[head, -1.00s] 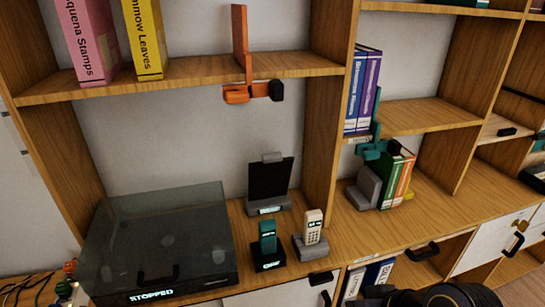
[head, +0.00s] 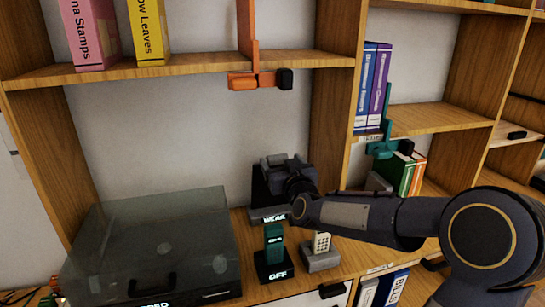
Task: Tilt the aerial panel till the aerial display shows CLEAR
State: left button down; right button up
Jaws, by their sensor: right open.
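The aerial panel (head: 259,188) is a dark upright slab on a grey base, standing on the cabinet top against the back wall. The aerial display on its base (head: 274,217) is lit and seems to read WEAK, partly hidden by my arm. My right gripper (head: 284,166) is at the panel, overlapping its upper right part in the head view. It is open; its fingertips blend with the dark panel, so I cannot tell whether they touch it. My left gripper is out of view.
A turntable with a smoked lid (head: 155,245) stands left. An orange bracket (head: 258,80) hangs from the shelf above.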

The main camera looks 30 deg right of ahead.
aim_at(278, 157)
jog(key=shift+x, duration=2.2)
jog(key=c, duration=1.4)
jog(key=shift+s+f, duration=0.1)
jog(key=shift+f, duration=0.15)
jog(key=s+b, duration=0.1)
jog(key=b, duration=0.2)
jog(key=s+f+t+b, duration=0.1)
jog(key=b, duration=0.3)
jog(key=s+a+f+t+b, duration=0.1)
jog(key=s+b, duration=0.1)
jog(key=b, duration=0.2)
jog(key=shift+h, duration=0.3)
jog(key=shift+s+r+t+b, duration=0.2)
jog(key=shift+t+b, duration=0.1)
jog(key=shift+b, duration=0.15)
